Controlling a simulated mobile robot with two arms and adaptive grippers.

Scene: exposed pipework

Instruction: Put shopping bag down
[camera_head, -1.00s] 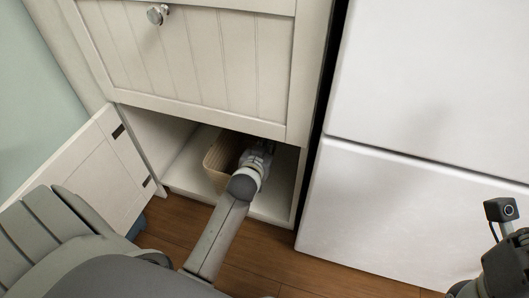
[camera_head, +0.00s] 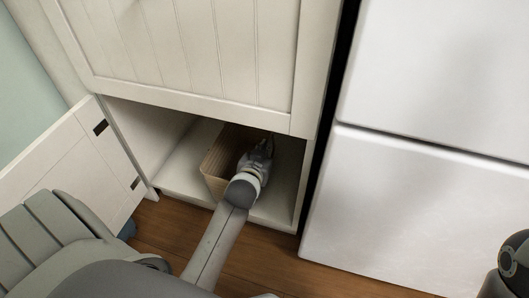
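A tan, open-topped bag or basket (camera_head: 214,168) stands inside the low cabinet compartment, a little left of my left gripper; I take it to be the shopping bag. My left gripper (camera_head: 262,148) reaches into the compartment at the bag's right side. Its fingertips are dark and partly in shadow, so I cannot tell whether they are open, shut or touching the bag. Part of the bag is hidden behind the gripper. My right gripper is not in view; only a dark part of my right arm shows at the lower right edge.
The white cabinet (camera_head: 200,50) has its lower door (camera_head: 75,170) swung open to the left. The compartment floor (camera_head: 182,172) is bare left of the bag. A white fridge-like unit (camera_head: 420,200) stands close on the right. Wooden floor (camera_head: 255,262) lies in front.

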